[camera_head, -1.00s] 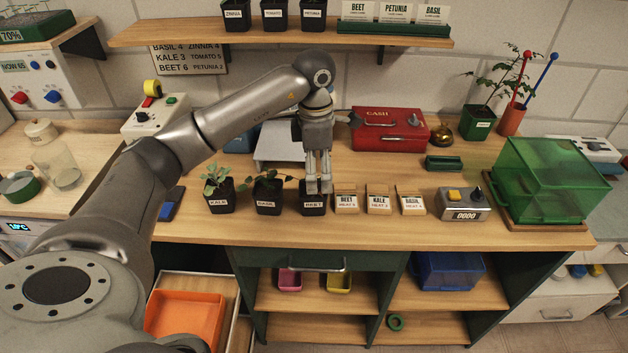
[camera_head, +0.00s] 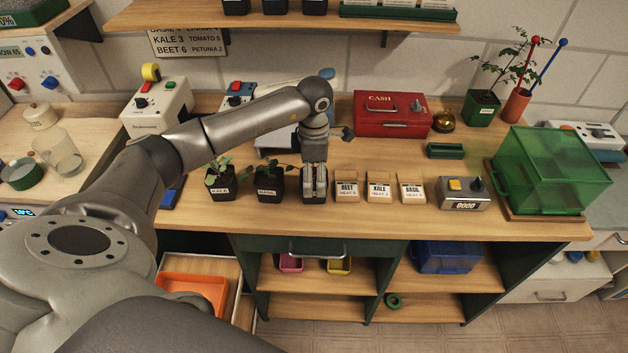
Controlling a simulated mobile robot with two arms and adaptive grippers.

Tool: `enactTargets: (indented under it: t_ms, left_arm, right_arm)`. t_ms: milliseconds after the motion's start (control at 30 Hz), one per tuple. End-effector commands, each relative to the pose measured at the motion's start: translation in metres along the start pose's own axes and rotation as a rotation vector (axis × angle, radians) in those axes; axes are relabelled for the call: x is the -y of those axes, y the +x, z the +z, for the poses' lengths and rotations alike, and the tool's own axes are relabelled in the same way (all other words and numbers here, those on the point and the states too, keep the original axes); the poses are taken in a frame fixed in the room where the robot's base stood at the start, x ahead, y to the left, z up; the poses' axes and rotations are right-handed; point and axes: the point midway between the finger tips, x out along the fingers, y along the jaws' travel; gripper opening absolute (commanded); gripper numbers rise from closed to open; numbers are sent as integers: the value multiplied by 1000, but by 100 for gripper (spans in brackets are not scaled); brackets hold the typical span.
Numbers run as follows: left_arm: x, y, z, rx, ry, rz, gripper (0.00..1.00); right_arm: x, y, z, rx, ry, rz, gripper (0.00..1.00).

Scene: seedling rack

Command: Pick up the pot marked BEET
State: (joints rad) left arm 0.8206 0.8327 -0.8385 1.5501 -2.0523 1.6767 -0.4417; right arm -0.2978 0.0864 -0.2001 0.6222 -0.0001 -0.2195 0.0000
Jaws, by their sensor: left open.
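The BEET pot (camera_head: 303,196) stands on the wooden bench, in line with two other black pots. My left gripper (camera_head: 314,198) points straight down over this pot, with its fingers in front of most of it. The pot's label is hidden behind the fingers. The gripper is open, and I cannot tell whether the fingers touch the pot. My right gripper is not in view.
The BASIL pot (camera_head: 267,187) and KALE pot (camera_head: 221,185) stand to the left. Seed packets begin close on the right with the BEET packet (camera_head: 346,187). The red cash box (camera_head: 391,113) is behind. A shelf (camera_head: 290,21) hangs above.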

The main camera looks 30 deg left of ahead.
Motion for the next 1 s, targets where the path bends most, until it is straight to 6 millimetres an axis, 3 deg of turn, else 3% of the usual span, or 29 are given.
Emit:
enactTargets:
  t_ms: [200,400,833,1000]
  left_arm:
    - [0,20,0,0,-1,0,87]
    - [0,21,0,1,-1,1,87]
    - [-1,20,0,1,-1,1,33]
    - [-1,20,0,2,-1,2,31]
  right_arm:
    - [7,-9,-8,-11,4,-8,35]
    - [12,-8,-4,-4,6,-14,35]
    - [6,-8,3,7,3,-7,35]
    - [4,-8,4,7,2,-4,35]
